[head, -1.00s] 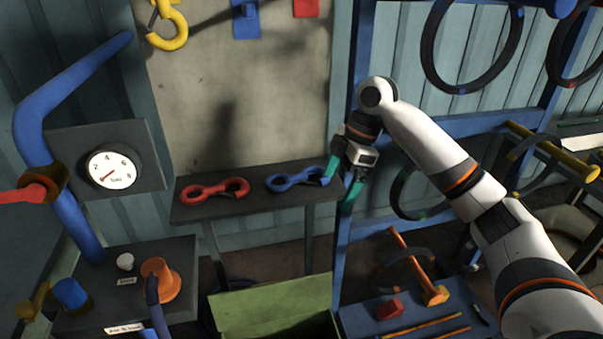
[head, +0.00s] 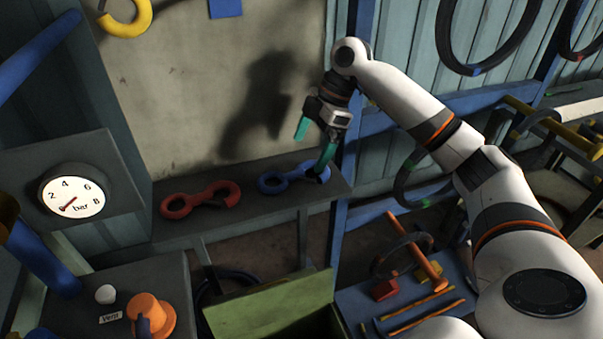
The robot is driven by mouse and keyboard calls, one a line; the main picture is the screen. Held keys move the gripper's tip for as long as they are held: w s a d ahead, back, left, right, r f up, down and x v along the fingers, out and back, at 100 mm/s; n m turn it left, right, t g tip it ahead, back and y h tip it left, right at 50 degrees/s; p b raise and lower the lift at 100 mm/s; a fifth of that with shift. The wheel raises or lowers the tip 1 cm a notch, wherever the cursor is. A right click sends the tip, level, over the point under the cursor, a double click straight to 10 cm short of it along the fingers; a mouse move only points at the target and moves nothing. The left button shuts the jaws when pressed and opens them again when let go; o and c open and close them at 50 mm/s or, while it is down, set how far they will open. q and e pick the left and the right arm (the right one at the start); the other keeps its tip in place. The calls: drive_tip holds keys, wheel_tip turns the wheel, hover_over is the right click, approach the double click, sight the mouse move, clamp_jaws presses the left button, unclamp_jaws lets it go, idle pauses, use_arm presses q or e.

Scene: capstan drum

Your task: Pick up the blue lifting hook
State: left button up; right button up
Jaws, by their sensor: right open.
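The blue lifting hook (head: 272,184) lies flat on a dark narrow shelf (head: 240,220) against the wall. A red hook (head: 202,199) of similar shape lies to its left on the same shelf. My right gripper (head: 314,146) is open and empty, with its two green fingers pointing down. It is above the right end of the blue hook, and its right finger covers a small part of that end in the picture. I cannot tell whether that finger touches the hook. My left gripper is not in view.
A pressure gauge (head: 72,196) is at the left, above a bench with an orange part (head: 150,315). A green box (head: 275,308) stands below the shelf. A blue upright (head: 350,100) stands close to the right gripper. A blue tray (head: 365,303) holds a hammer (head: 418,252).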

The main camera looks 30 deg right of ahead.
sight(302, 171)
drive_tip(key=shift+w+a+f, duration=0.1)
drive_tip(key=shift+f, duration=0.25)
drive_tip(key=x, duration=0.4)
drive_tip(key=shift+s+f+p, duration=0.25)
drive_tip(key=shift+s+p, duration=0.05)
drive_tip(key=shift+w+f, duration=0.1)
drive_tip(key=shift+f, duration=0.2)
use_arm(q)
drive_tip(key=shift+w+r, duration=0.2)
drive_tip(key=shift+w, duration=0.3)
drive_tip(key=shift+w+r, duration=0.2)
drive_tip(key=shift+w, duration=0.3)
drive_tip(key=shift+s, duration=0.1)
use_arm(e)
drive_tip(key=shift+c, duration=0.3)
drive_tip(key=c, duration=0.6)
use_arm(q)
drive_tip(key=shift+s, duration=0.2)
use_arm(e)
drive_tip(key=c, duration=0.9)
